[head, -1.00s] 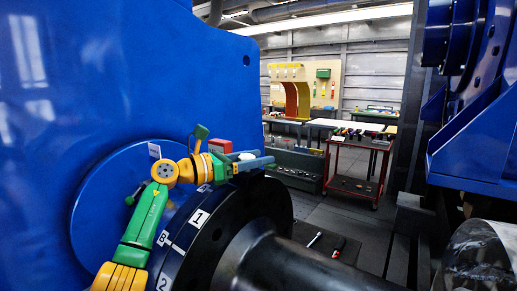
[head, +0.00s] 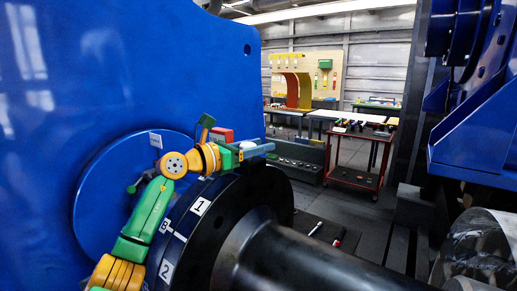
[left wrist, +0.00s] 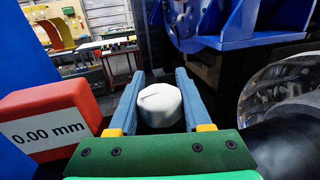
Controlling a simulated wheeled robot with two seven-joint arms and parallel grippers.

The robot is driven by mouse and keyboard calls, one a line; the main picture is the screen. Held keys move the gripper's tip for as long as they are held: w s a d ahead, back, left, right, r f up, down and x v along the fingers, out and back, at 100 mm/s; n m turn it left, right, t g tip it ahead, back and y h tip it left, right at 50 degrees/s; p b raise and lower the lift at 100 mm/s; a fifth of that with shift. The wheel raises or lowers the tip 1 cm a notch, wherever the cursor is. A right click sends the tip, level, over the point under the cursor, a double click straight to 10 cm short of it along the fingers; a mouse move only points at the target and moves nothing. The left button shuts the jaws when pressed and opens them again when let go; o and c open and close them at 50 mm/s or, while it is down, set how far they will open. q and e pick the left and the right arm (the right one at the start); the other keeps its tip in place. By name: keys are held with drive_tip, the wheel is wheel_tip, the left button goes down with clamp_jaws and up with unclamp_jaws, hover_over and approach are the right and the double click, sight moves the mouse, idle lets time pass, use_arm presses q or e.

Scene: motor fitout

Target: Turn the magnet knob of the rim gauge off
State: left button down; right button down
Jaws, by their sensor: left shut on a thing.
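The rim gauge's red box (left wrist: 60,122) shows in the left wrist view with a "0.00 mm" readout. It also shows in the head view as a small red block (head: 221,134) above the black coupling flange (head: 245,200). The white magnet knob (left wrist: 160,105), with a dark line across its top, is beside the box. My left gripper (left wrist: 157,88) is shut on the knob, one blue finger on each side. In the head view the left gripper (head: 262,149) is at the top of the flange; the knob there is mostly hidden. My right gripper is not in view.
A thick dark shaft (head: 310,262) runs from the flange to the lower right. A large blue housing (head: 100,80) fills the left. A red cart (head: 357,178) and benches stand behind. Tools (head: 338,237) lie on a dark mat.

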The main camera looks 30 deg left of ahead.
use_arm(q)
drive_tip(key=shift+a+f+n+t+y+b, duration=0.1)
drive_tip(key=shift+n+t+y+b, duration=0.1)
drive_tip(key=shift+n+y, duration=0.3)
drive_tip(key=shift+a+n+t+y+b, duration=0.1)
drive_tip(key=shift+n+y+b, duration=0.15)
drive_tip(key=shift+y, duration=0.45)
drive_tip(key=n+y, duration=0.1)
drive_tip(key=n+y+b, duration=0.1)
drive_tip(key=shift+w+a+f+y, duration=0.1)
drive_tip(key=shift+a+y, duration=0.1)
drive_tip(key=shift+y, duration=0.2)
drive_tip(key=n+y+b, duration=0.2)
drive_tip(key=y+b, duration=0.1)
drive_tip(key=a+n+g+y+b, duration=0.1)
drive_tip(key=n+y+b, duration=0.2)
drive_tip(key=y, duration=0.1)
drive_tip(key=shift+a+y, duration=0.15)
drive_tip(key=shift+y, duration=0.15)
drive_tip(key=shift+s+a+n+g+y+b, duration=0.15)
drive_tip(key=shift+n+g+y+b, duration=0.3)
drive_tip(key=shift+y+b, duration=0.35)
drive_tip(key=shift+s+a+n+g+y+b, duration=0.1)
drive_tip(key=shift+n+g+y+b, duration=0.25)
drive_tip(key=shift+n+y+b, duration=0.35)
drive_tip(key=c, duration=0.6)
unclamp_jaws()
